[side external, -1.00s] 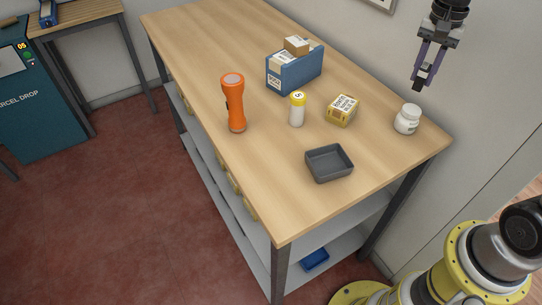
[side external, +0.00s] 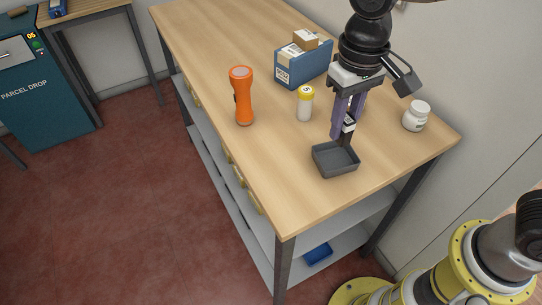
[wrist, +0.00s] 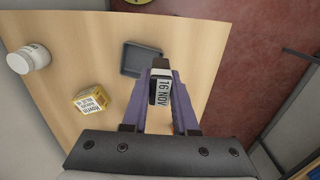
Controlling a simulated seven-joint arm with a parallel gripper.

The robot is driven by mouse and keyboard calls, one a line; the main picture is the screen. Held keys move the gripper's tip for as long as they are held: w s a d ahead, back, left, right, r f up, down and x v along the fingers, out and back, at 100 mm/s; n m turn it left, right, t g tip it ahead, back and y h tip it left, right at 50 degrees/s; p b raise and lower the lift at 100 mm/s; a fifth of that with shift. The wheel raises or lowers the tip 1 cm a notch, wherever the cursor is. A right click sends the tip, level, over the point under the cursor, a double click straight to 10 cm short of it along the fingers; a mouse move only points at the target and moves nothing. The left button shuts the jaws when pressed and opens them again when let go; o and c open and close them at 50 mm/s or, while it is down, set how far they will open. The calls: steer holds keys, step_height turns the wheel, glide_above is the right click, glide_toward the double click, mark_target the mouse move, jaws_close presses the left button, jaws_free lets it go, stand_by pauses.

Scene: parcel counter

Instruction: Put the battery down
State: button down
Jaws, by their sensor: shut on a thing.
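My gripper (side external: 345,132) points down over the counter and is shut on a small dark block with a white label (wrist: 160,88), which I take to be the battery. Its label reads "16 NOV" in the wrist view. In the side view the battery (side external: 348,124) shows between the fingers, partly covered by them. The fingertips are above the back part of a grey open tray (side external: 322,165), which looks empty where it shows. The tray also shows in the wrist view (wrist: 130,58), just beyond the fingers. I cannot tell the exact height of the battery over it.
A white jar (side external: 416,116) stands right of my gripper. A yellow labelled box (wrist: 90,101) is hidden behind my gripper in the side view. A yellow-capped bottle (side external: 305,106), an orange flashlight (side external: 242,98) and a blue bin (side external: 300,68) stand left. The counter's front left is clear.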

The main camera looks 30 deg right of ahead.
steer(key=shift+a, duration=0.4)
steer(key=w+a+f, duration=0.2)
steer(key=w+f, duration=0.1)
steer(key=w+a+f, duration=0.2)
steer(key=w+f, duration=0.1)
steer(key=w, duration=0.1)
steer(key=w+a+f, duration=0.2)
steer(key=w+f, duration=0.1)
steer(key=w, duration=0.1)
steer(key=shift+a, duration=0.4)
steer(key=shift+w+a+f, duration=0.15)
steer(key=shift+w+f, duration=0.1)
steer(key=shift+f, duration=1.7)
steer(key=shift+f, duration=0.1)
steer(key=c, duration=0.7)
jaws_free()
steer(key=shift+f, duration=0.1)
